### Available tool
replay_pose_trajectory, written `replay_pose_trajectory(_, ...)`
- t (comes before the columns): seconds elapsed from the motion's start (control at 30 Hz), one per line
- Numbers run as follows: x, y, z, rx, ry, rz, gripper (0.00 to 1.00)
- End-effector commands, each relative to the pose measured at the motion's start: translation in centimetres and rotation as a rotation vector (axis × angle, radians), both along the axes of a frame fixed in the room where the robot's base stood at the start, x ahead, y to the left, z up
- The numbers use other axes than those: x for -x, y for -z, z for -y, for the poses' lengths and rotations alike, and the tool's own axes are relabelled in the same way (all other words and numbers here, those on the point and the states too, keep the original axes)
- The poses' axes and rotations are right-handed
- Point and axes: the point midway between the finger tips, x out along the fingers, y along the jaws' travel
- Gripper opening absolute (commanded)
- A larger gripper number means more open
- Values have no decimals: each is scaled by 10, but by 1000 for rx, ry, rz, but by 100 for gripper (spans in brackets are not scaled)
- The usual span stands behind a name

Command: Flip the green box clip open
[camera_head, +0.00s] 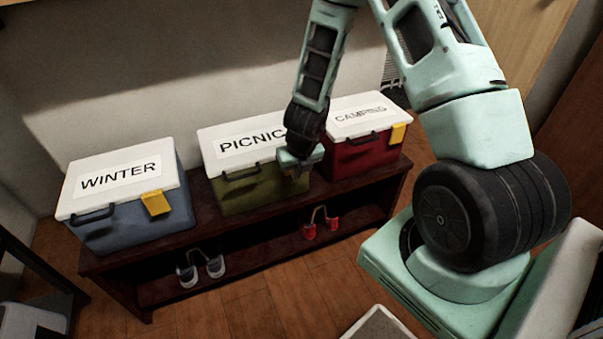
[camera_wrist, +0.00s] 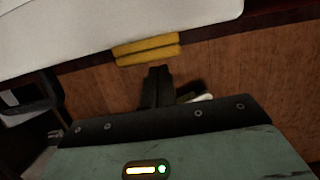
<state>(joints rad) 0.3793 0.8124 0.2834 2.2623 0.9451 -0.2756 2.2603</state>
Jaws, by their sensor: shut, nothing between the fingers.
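The green box (camera_head: 246,193) stands on the shelf between two other boxes, under a white lid (camera_head: 222,133) labelled PICNIC. My gripper (camera_head: 297,172) is at its front right corner and hides its clip in the head view. In the wrist view, the yellow clip (camera_wrist: 147,49) shows at the edge of the white lid (camera_wrist: 110,18). My gripper's shut fingers (camera_wrist: 157,72) are just below the clip in that picture, with nothing between them. I cannot tell whether they touch the clip, or whether it is raised.
A blue WINTER box (camera_head: 140,222) stands left and a red CAMPING box (camera_head: 355,153) close on the right, each with a yellow clip. The dark shelf (camera_head: 222,231) holds shoes underneath. The green box's black handle (camera_head: 241,173) is left of my gripper. Wooden floor lies in front.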

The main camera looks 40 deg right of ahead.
Motion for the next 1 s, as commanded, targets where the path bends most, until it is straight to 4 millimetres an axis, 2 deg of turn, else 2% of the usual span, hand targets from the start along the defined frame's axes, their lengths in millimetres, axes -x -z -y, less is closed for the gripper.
replay_pose_trajectory(0.13, -8, -1, 2, 0, -1, 0, 0)
replay_pose_trajectory(0.47, -9, 0, 2, -1, 0, -1, 0)
replay_pose_trajectory(0.63, -17, 6, 5, -1, 2, 0, 0)
replay_pose_trajectory(1.0, -16, -1, 5, 0, 0, 0, 0)
